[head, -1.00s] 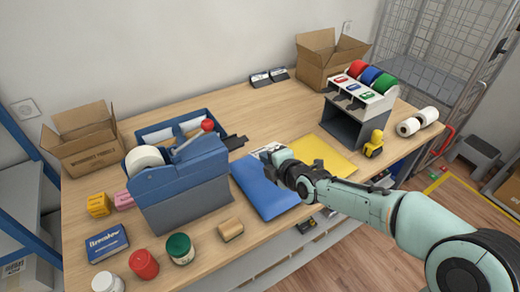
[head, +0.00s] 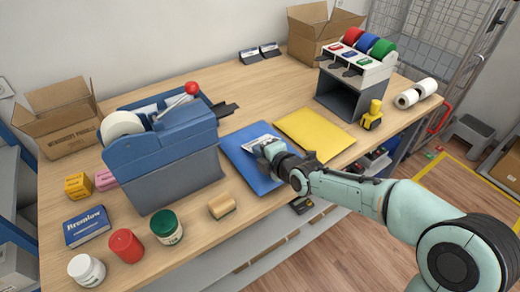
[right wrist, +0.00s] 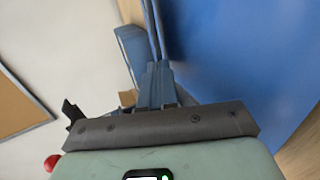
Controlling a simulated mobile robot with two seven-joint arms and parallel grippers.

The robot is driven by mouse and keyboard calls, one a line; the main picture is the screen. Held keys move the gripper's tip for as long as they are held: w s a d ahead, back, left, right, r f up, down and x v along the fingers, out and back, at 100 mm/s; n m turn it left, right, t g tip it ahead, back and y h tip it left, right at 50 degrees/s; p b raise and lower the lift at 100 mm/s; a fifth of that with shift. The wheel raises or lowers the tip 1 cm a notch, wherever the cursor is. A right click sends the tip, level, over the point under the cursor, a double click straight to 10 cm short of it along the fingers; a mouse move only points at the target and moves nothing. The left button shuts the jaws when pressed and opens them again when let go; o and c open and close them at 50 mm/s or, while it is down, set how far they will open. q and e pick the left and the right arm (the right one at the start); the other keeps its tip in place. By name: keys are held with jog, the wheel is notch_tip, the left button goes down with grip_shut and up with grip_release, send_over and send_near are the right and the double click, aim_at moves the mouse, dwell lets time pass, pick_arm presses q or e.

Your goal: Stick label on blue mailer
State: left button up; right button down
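The blue mailer (head: 243,165) lies flat on the counter in the middle of the head view, and its blue surface (right wrist: 250,60) fills the right of the right wrist view. A white label with dark print (head: 263,141) shows on the mailer's far part, just beyond my right gripper (head: 268,152). In the right wrist view my right gripper's fingers (right wrist: 155,65) are close together, with no label visible between them. I cannot tell whether the fingertips touch the label or the mailer. My left gripper is out of view.
A yellow mailer (head: 315,130) lies right of the blue one. A blue label machine (head: 165,150) stands to the left, a roll rack (head: 350,90) behind right. A sponge (head: 222,206), jars and small boxes occupy the front left.

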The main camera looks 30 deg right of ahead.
jog(key=shift+f, duration=0.1)
jog(key=c, duration=1.3)
grip_release()
jog(key=shift+p+v, duration=1.1)
jog(key=shift+v, duration=0.3)
jog(key=shift+p+v, duration=0.7)
jog(key=shift+v, duration=0.7)
